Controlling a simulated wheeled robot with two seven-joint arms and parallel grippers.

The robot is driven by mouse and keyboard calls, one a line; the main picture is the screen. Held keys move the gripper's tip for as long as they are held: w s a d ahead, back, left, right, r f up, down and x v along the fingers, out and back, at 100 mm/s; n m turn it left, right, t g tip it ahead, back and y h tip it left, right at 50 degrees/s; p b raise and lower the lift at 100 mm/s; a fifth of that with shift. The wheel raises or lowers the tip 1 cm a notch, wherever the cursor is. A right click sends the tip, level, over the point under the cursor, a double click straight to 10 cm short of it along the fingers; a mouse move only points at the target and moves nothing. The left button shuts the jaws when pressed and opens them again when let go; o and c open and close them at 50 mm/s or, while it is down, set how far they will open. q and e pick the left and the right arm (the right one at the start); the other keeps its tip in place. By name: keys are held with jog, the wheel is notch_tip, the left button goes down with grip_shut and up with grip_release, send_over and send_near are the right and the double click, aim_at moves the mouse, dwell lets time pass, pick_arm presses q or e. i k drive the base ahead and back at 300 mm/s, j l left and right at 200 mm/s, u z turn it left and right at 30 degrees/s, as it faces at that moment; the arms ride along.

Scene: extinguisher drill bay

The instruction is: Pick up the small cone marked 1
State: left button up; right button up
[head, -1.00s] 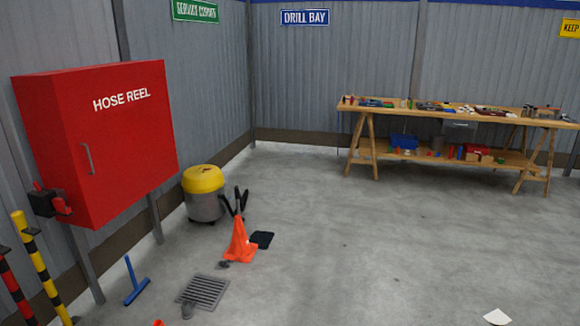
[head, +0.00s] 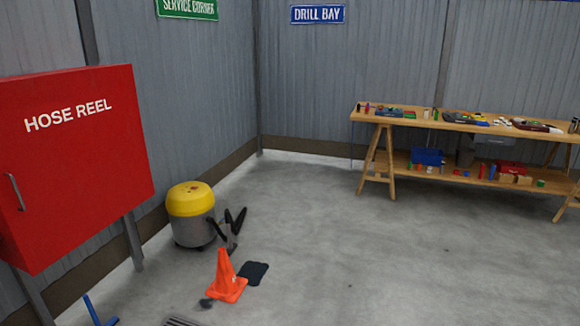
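One orange cone (head: 225,276) stands upright on the concrete floor, left of centre and low in the head view. A small pale mark shows on its side, but it is too small to read. A dark grey lump (head: 206,303) lies at the left of its base. Neither of my grippers is in view, so I cannot see whether they are open or shut.
A dark flat mat (head: 253,272) lies right of the cone. Behind are a yellow and grey vacuum (head: 192,215) and black fork-like pieces (head: 234,225). A red hose reel cabinet (head: 80,160) stands left, a workbench (head: 470,125) far right. The middle floor is clear.

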aim_at(227, 288)
jog(key=i+u, duration=0.1)
jog(key=i, duration=1.35)
jog(key=i+j, duration=0.15)
jog(key=i, duration=0.45)
jog(key=i+j+u, duration=0.1)
jog(key=i, duration=0.55)
jog(key=i+j, duration=0.35)
jog(key=j, duration=0.15)
jog(key=i+j, duration=0.35)
jog(key=j, duration=0.1)
